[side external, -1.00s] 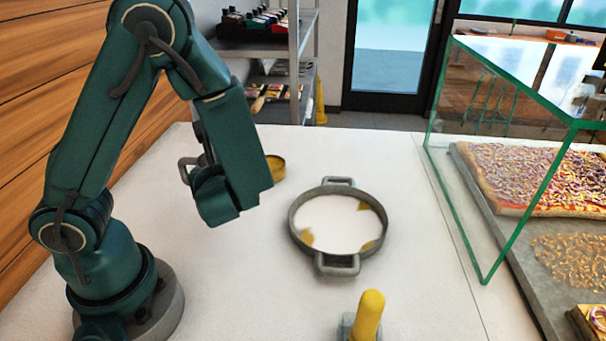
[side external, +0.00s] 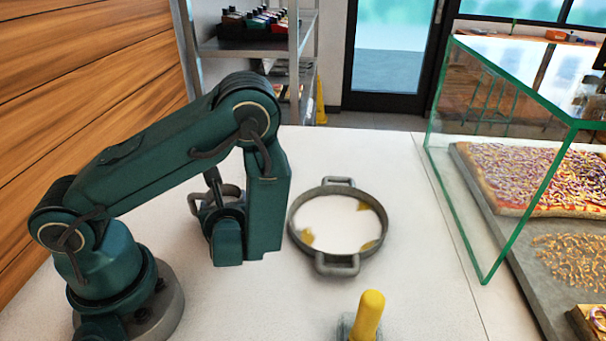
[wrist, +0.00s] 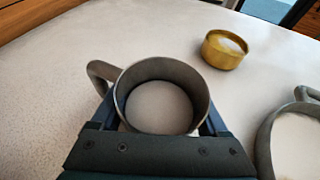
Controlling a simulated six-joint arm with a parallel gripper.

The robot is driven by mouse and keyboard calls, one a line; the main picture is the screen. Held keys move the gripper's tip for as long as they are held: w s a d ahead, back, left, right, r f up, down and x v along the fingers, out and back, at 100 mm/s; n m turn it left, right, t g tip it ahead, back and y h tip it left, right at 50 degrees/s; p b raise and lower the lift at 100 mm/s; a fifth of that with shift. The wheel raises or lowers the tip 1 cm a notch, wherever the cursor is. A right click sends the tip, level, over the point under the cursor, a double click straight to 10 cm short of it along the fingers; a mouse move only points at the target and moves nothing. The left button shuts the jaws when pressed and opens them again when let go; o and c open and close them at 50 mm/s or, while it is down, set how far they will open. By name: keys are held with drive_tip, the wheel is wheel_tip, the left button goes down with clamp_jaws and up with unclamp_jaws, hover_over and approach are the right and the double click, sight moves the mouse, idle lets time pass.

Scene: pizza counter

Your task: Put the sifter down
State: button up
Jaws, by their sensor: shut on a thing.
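The sifter is a grey metal cup with a looped side handle. In the wrist view the sifter (wrist: 160,70) sits upright between the fingers of my gripper (wrist: 162,112), which is shut on its sides. Its handle points left, and a pale round surface shows inside it. In the side view part of the sifter (side external: 231,192) and its handle (side external: 194,203) show behind my wrist, low over the white counter. My gripper is mostly hidden there. I cannot tell whether the sifter's base touches the counter.
A brass bowl (wrist: 222,58) shows beyond the sifter in the wrist view. A yellow-handled tool (side external: 368,316) stands in front. A glass case (side external: 508,205) with pizza is at right.

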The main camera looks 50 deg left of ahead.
drive_tip(key=shift+f, duration=0.1)
drive_tip(key=o, duration=1.3)
drive_tip(key=shift+f, duration=0.1)
